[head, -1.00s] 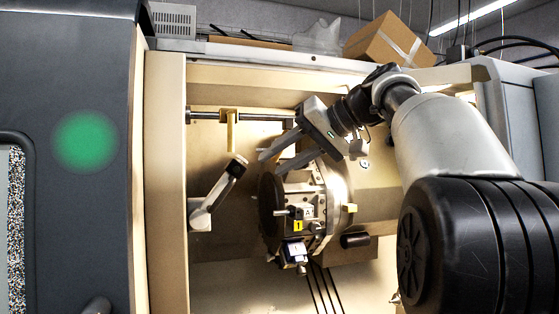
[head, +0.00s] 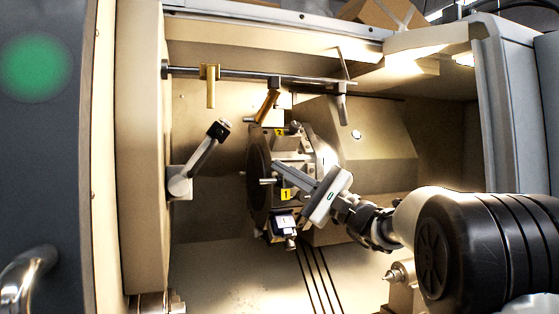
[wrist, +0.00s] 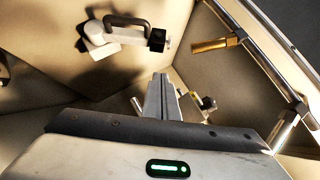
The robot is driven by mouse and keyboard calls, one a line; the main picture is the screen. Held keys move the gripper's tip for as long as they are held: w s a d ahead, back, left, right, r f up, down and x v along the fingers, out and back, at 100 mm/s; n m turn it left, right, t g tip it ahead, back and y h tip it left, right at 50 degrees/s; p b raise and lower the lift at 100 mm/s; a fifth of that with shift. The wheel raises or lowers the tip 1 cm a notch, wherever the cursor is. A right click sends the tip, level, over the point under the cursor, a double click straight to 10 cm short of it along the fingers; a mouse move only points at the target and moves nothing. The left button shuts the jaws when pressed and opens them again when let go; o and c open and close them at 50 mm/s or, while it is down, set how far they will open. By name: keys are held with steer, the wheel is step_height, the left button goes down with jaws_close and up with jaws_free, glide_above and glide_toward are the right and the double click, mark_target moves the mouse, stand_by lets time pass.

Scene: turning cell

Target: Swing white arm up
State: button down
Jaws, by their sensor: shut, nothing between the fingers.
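A pale white-grey arm (head: 200,156) with a black end block is mounted on the left wall of the machine. It slants up to the right from its round white base. In the wrist view the white arm (wrist: 100,35) shows at the upper left, with a dark bar and black block. My gripper (head: 276,167) is shut and empty, in front of the turret, right of and apart from the white arm. In the wrist view my gripper's fingers (wrist: 160,80) are together and point into the cell.
A rail (head: 240,74) runs across above, with a yellow piece (head: 210,88), a brownish piece (head: 267,106) and a grey piece (head: 341,106) hanging from it. The tool turret (head: 260,185) with several blocks is close to my fingers. Space between the white arm and turret is open.

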mark_target(229, 134)
steer(key=w+a+r+p, duration=0.2)
steer(key=a+r, duration=0.4)
steer(key=a, duration=0.4)
steer(key=shift+w+r+p, duration=0.25)
steer(key=shift+w+p, duration=0.15)
steer(key=shift+w, duration=0.5)
steer(key=shift+a+r, duration=0.1)
steer(key=s+a+r+n+g+h+p, duration=0.2)
steer(key=a+r+n+g+p, duration=0.2)
steer(key=a, duration=0.5)
steer(key=shift+s+a+r+n+p, duration=0.2)
steer(key=shift+s+r+n+p, duration=0.2)
steer(key=shift+r+n+p, duration=0.9)
steer(key=shift+r, duration=0.2)
